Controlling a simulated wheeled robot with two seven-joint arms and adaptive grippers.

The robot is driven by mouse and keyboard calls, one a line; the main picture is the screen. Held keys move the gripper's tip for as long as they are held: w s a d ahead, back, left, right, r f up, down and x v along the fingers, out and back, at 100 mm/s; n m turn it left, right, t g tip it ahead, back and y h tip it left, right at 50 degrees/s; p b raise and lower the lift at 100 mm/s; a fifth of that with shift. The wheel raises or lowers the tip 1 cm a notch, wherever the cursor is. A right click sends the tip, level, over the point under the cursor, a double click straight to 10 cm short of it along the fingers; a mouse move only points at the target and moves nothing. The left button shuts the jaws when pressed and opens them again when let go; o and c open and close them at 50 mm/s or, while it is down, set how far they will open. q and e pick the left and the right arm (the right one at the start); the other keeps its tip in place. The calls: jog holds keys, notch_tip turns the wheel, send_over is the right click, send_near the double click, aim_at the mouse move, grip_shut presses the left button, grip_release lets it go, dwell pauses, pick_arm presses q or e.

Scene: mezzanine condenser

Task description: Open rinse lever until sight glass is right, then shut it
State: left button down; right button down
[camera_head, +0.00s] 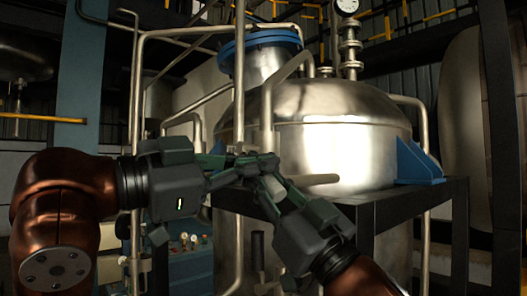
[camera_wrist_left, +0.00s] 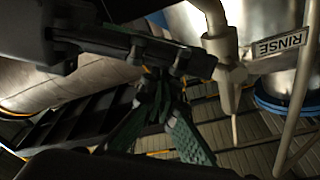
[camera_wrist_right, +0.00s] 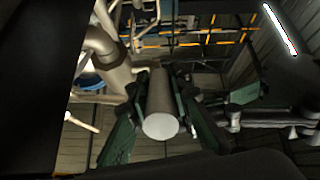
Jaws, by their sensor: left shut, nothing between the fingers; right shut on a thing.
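My right gripper (camera_head: 262,182) reaches in from the lower right and is shut on the handle. In the right wrist view the handle (camera_wrist_right: 160,112) lies between its green fingers, end towards the camera. My left gripper (camera_head: 268,163) is shut and empty, close beside the right fingers; the two overlap, so I cannot tell whether they touch. The left wrist view shows a RINSE label (camera_wrist_left: 280,44) beside the valve pipe (camera_wrist_left: 226,78). I cannot make out the sight glass.
A steel domed vessel (camera_head: 335,125) stands behind on a dark frame (camera_head: 400,205). A blue-flanged column (camera_head: 262,45) and several pipes (camera_head: 137,100) crowd the grippers. A round gauge (camera_head: 347,5) is at the top. A blue panel (camera_head: 190,262) is low behind.

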pick_arm(q)
jog(key=shift+w+a+f, duration=0.1)
jog(key=shift+f, duration=0.15)
